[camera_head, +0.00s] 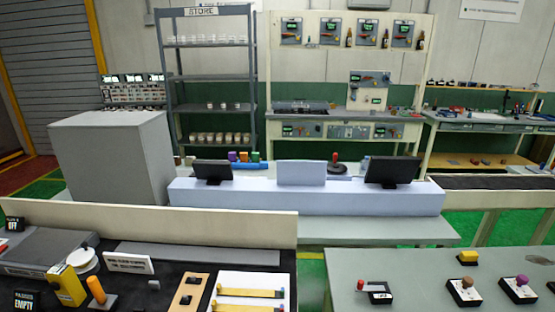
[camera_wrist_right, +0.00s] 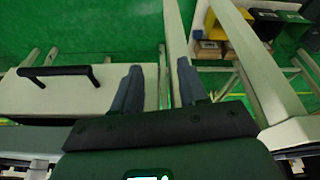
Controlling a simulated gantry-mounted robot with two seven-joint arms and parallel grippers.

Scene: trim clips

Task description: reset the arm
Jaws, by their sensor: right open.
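My right gripper (camera_wrist_right: 158,84) shows in the right wrist view with its two dark fingers apart and nothing between them. It hangs over a green floor (camera_wrist_right: 110,18), near a pale panel with a black handle (camera_wrist_right: 55,71). Neither gripper shows in the head view, and my left arm is out of sight. The head view has a black-topped bench at lower left with a white board (camera_head: 250,292) holding yellow strips. An orange-handled tool (camera_head: 97,290) and a yellow box (camera_head: 67,286) stand on that bench.
Behind are a pale console (camera_head: 300,197) with dark screens and a grey shelf rack (camera_head: 207,78). Pale beams and coloured bins (camera_wrist_right: 228,20) lie close to the right gripper.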

